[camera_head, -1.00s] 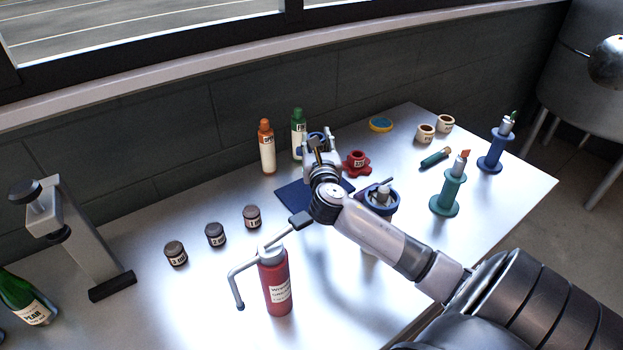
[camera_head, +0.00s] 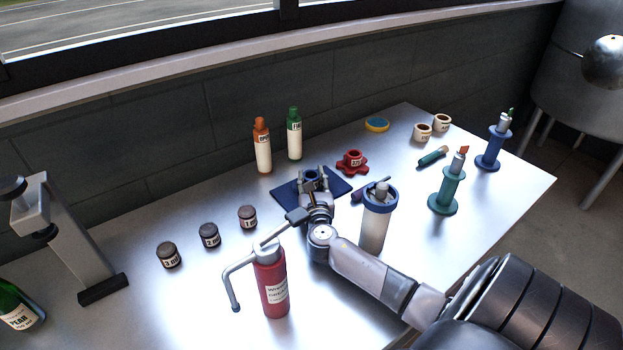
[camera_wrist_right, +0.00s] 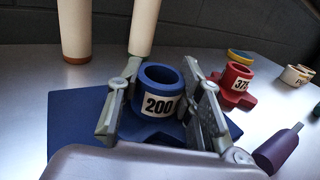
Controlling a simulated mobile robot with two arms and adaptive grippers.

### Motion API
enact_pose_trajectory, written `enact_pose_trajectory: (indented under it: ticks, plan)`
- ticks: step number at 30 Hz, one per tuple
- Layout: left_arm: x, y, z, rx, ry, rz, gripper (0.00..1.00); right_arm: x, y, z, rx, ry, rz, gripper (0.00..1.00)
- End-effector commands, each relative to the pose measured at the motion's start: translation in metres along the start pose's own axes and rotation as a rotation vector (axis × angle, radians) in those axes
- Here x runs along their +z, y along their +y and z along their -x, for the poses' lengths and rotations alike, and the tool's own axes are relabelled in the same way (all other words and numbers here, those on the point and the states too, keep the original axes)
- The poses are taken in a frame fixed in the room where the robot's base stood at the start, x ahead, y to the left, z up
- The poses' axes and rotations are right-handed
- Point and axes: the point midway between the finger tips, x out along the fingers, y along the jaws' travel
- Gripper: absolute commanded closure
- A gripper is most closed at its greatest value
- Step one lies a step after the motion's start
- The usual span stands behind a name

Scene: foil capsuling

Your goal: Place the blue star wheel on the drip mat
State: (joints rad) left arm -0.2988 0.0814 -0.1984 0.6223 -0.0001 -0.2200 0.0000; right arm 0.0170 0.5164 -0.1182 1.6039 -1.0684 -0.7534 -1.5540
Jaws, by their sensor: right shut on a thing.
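The blue star wheel (camera_head: 311,176), with a raised collar labelled 200, is between the fingers of my right gripper (camera_head: 313,172). In the right wrist view the fingers close on the star wheel (camera_wrist_right: 160,103) from both sides, and its collar is upright. The dark blue drip mat (camera_head: 341,187) lies flat on the table below it; the mat (camera_wrist_right: 75,128) also shows around the wheel in the right wrist view. The wheel is over the mat, touching it or very close; the gripper hides most of its underside. My left gripper is out of view.
A red star wheel (camera_head: 352,162) labelled 375 stands just right of the mat. Orange-capped (camera_head: 262,147) and green-capped (camera_head: 294,135) bottles stand behind it.

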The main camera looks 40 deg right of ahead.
Motion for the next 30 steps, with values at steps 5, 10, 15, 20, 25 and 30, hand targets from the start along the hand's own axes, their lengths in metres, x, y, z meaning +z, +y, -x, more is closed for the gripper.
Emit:
enact_pose_trajectory:
  ticks: [5, 10, 15, 20, 25, 30]
  plan:
    - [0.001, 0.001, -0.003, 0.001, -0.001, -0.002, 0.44, -0.003, 0.000, 0.000, 0.000, -0.001, 0.000, 0.97]
    - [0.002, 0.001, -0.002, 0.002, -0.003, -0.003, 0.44, -0.002, 0.000, 0.000, 0.000, 0.000, 0.000, 0.56]
    - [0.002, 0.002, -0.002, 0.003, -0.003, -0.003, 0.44, -0.002, 0.000, 0.000, 0.000, 0.000, 0.000, 0.46]
    - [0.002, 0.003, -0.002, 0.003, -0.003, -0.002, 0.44, -0.002, 0.000, 0.000, 0.000, 0.000, 0.000, 0.46]
    - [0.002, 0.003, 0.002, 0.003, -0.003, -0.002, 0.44, 0.003, 0.000, 0.000, 0.000, -0.001, -0.001, 0.46]
    - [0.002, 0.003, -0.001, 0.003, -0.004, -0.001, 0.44, -0.001, 0.000, 0.025, 0.002, 0.002, -0.001, 0.46]
